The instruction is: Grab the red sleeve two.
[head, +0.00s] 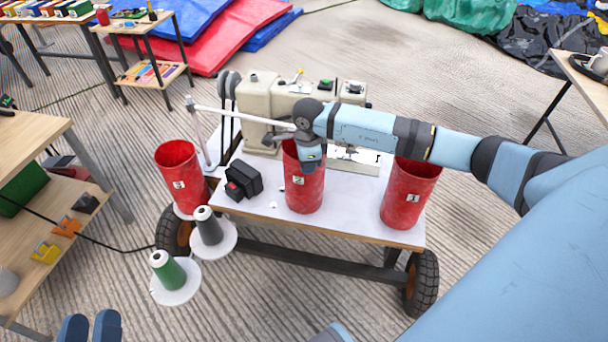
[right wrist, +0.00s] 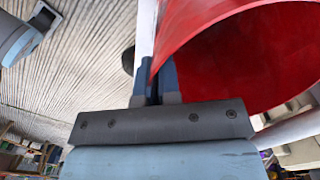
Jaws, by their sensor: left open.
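Red sleeve two (head: 304,197), an open red cylinder labelled 2, stands upright on the white cart table between two similar sleeves. My right gripper (head: 311,160) reaches down at its rim from the right, and the arm covers part of the sleeve's top. In the right wrist view the fingers (right wrist: 156,82) are close together, with the sleeve's thin wall (right wrist: 185,40) running down between them. The sleeve's red inside fills the upper right there. My left gripper (head: 90,327) is open and empty at the bottom left, partly cut off by the frame edge.
Sleeve three (head: 178,170) stands at the left and sleeve one (head: 411,192) at the right. A sewing machine (head: 262,105) sits behind. A black box (head: 243,180) lies left of sleeve two. Grey and green thread cones (head: 168,270) stand at the front left. The table's front edge (head: 330,232) is bare.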

